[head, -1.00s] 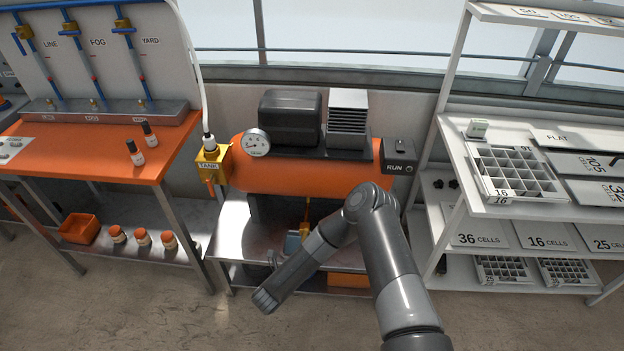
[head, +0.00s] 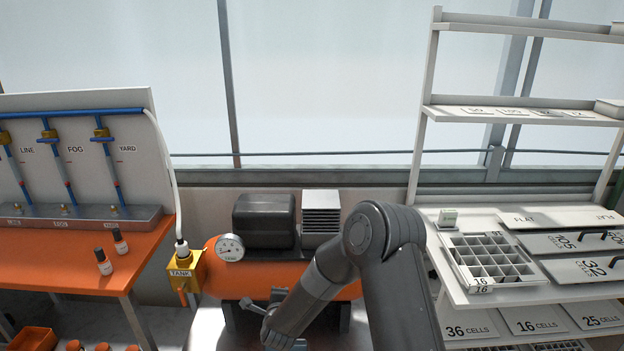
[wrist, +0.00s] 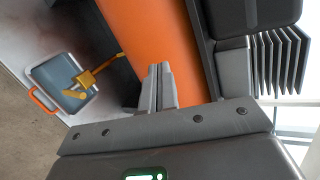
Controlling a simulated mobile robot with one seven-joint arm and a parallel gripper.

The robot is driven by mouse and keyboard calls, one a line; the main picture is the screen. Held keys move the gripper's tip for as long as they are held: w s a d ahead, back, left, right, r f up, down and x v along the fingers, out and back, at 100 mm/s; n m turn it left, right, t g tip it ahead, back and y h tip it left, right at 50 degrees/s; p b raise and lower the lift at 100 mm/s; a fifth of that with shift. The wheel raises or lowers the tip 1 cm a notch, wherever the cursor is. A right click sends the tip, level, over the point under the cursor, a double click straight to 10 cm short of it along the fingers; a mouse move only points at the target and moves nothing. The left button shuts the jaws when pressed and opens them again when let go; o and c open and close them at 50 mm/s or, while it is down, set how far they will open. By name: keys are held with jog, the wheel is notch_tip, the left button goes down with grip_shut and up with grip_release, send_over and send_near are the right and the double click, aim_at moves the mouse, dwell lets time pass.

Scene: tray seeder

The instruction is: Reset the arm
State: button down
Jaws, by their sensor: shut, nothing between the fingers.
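My gripper (wrist: 158,72) is shut and empty in the wrist view, its two fingers pressed together in front of the orange tank (wrist: 150,35). In the head view my gripper (head: 249,305) shows small at the end of my bent arm, in front of the lower left part of the orange tank (head: 215,277). I cannot tell how far the fingers are from the tank.
A grey bin (wrist: 62,80) with an orange handle and a yellow fitting (wrist: 92,76) lie left of the fingers in the wrist view. The orange bench (head: 60,260) stands left, and the white shelf (head: 470,295) with cell trays stands right.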

jog(key=s+d+r+n+g, duration=0.1)
jog(key=s+d+r+n, duration=0.25)
jog(key=r, duration=0.35)
jog(key=s+d+r+n+g+y, duration=0.1)
jog(key=s+d+r+n, duration=0.2)
jog(key=r, duration=0.5)
jog(key=s+d+r+n+g, duration=0.1)
jog(key=s+d+r+n, duration=0.1)
jog(key=d+r+n, duration=0.4)
jog(key=s+d+r+n+g+h, duration=0.1)
jog(key=s+d+r+n, duration=0.1)
jog(key=s, duration=0.7)
jog(key=s+d+r+n+g+h, duration=0.1)
jog(key=s+d+r, duration=0.3)
jog(key=s, duration=0.6)
jog(key=s+d+r+n+g, duration=0.2)
jog(key=s+d+r+n, duration=0.1)
jog(key=s+d, duration=0.4)
jog(key=s, duration=0.2)
jog(key=shift+s+r+h, duration=0.3)
jog(key=shift+h, duration=0.1)
jog(key=shift+w, duration=0.1)
